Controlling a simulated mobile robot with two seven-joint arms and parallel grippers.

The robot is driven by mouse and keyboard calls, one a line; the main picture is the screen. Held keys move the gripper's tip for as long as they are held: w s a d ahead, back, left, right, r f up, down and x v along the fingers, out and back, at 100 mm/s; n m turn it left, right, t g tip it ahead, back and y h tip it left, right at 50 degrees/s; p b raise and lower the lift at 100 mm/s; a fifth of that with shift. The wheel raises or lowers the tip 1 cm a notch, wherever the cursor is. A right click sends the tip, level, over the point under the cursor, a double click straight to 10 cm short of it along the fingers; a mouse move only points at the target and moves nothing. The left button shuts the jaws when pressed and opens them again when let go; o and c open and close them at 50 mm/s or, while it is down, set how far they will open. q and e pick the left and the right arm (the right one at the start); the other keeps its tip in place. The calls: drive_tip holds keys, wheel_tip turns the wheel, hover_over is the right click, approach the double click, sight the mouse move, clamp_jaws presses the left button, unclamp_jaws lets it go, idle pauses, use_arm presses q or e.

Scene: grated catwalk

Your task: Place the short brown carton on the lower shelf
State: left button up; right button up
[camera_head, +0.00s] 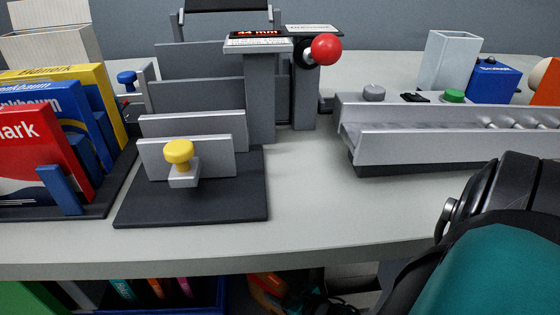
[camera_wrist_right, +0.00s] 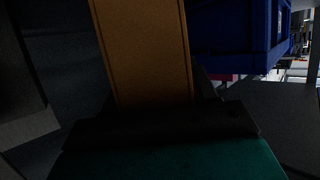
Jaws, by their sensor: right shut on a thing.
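The brown carton (camera_wrist_right: 145,55) fills the upper middle of the right wrist view, its far end cut off by the top edge. My right gripper (camera_wrist_right: 160,122) is shut on the near end of the carton, and the carton sticks out beyond the dark fingers. In the head view my right arm, teal and black, covers the lower right, and the carton is hidden there. The lower shelf space shows only partly, under the worktop front edge. My left gripper is in neither view.
A blue bin (camera_wrist_right: 235,40) is just right of the carton; a blue bin with coloured items (camera_head: 213,296) shows below the worktop (camera_head: 300,215). Boxed books, a grey stand with a yellow knob (camera_head: 179,150) and a grey rail unit (camera_head: 440,143) occupy the worktop.

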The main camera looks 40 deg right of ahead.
drive_tip(key=shift+f, duration=0.1)
drive_tip(key=o, duration=1.5)
